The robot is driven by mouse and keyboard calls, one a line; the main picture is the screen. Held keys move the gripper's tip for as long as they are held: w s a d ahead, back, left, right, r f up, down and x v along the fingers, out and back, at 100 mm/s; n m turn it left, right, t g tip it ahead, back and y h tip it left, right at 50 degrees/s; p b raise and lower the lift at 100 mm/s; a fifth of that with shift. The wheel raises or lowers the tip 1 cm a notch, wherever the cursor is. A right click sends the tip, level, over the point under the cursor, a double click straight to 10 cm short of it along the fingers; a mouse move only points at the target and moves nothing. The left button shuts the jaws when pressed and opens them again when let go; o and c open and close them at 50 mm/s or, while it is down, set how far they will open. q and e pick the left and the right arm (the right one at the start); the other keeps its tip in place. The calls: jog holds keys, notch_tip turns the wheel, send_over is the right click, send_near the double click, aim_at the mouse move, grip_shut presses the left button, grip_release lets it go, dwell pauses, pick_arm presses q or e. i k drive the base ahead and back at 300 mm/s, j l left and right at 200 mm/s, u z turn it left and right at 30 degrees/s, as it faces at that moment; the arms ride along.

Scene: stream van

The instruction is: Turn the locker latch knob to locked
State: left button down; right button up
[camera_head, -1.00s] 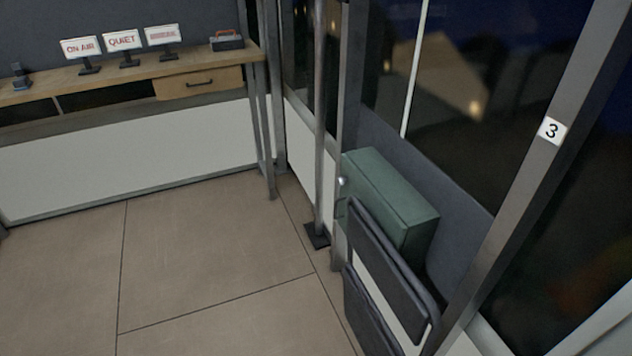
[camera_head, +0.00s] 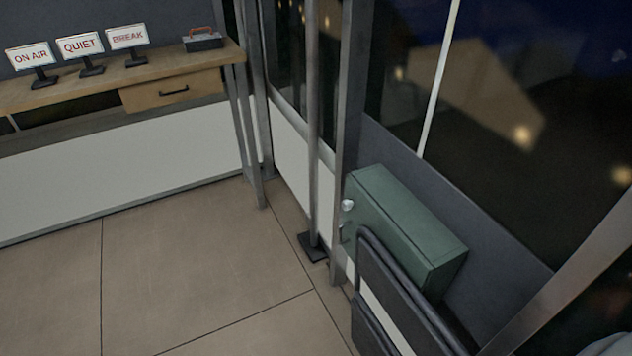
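The green locker (camera_head: 410,222) is a box against the right wall, under the windows. A small pale knob (camera_head: 348,205) sits on its left-facing end, near the top. A small handle-like part (camera_head: 343,234) shows below the knob. The knob's turned position is too small to tell. Neither of my grippers is in view.
A dark folded chair or seat (camera_head: 385,290) stands just in front of the locker. A metal pole (camera_head: 314,130) rises from a black foot (camera_head: 313,247) left of it. A wooden desk (camera_head: 60,97) holds signs and a toolbox (camera_head: 202,40). The tiled floor (camera_head: 190,260) at left is clear.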

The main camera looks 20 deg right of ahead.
aim_at(346, 204)
jog(key=i+u, duration=0.25)
jog(key=i, duration=0.2)
jog(key=i+u, duration=0.25)
jog(key=i, duration=0.25)
jog(key=i+l+u, duration=0.1)
jog(key=i+u, duration=0.15)
jog(key=i, duration=0.25)
jog(key=i+l+u, duration=0.3)
jog(key=i, duration=0.15)
jog(key=j, duration=0.1)
